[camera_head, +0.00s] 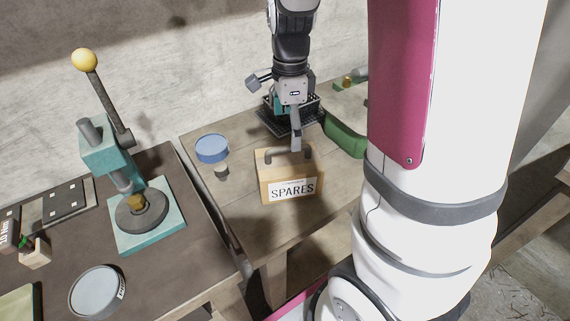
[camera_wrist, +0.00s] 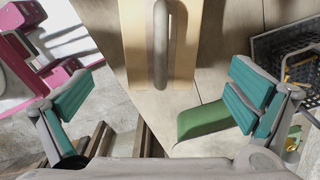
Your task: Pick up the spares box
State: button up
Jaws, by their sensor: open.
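The spares box (camera_head: 289,177) is a light wooden box with a dark handle on top and a white "SPARES" label on its front. It stands on the wooden bench. In the wrist view the box (camera_wrist: 184,62) shows from above at the top middle, with its grey handle (camera_wrist: 160,45) running up the picture. My gripper (camera_head: 282,120) is just above and behind the box in the head view. In the wrist view my gripper (camera_wrist: 155,100) is open, its teal pads wide apart on either side of the handle's line. Nothing is between the pads.
A black crate (camera_head: 290,117) stands behind the box, and a green object (camera_head: 345,136) is close to its right. A blue round container (camera_head: 211,149) and a small jar (camera_head: 221,170) stand left. A teal lever press (camera_head: 145,215) stands on the left bench.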

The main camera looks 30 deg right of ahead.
aim_at(288, 149)
notch_tip(288, 149, down, 10)
jog(key=shift+f, duration=0.25)
jog(key=shift+w, duration=0.1)
jog(key=c, duration=1.4)
jog(key=shift+o, duration=0.2)
jog(key=shift+r, duration=0.15)
jog(key=shift+r, duration=0.9)
jog(key=shift+s+a+r, duration=0.2)
jog(key=shift+r, duration=0.25)
jog(key=shift+s+a+r, duration=0.15)
jog(key=shift+r, duration=0.25)
jog(key=s+a+r+p, duration=0.1)
jog(key=s+a+p, duration=0.3)
jog(key=s+a, duration=0.5)
jog(key=s, duration=0.3)
jog(key=shift+r+p, duration=0.2)
jog(key=shift+p, duration=0.2)
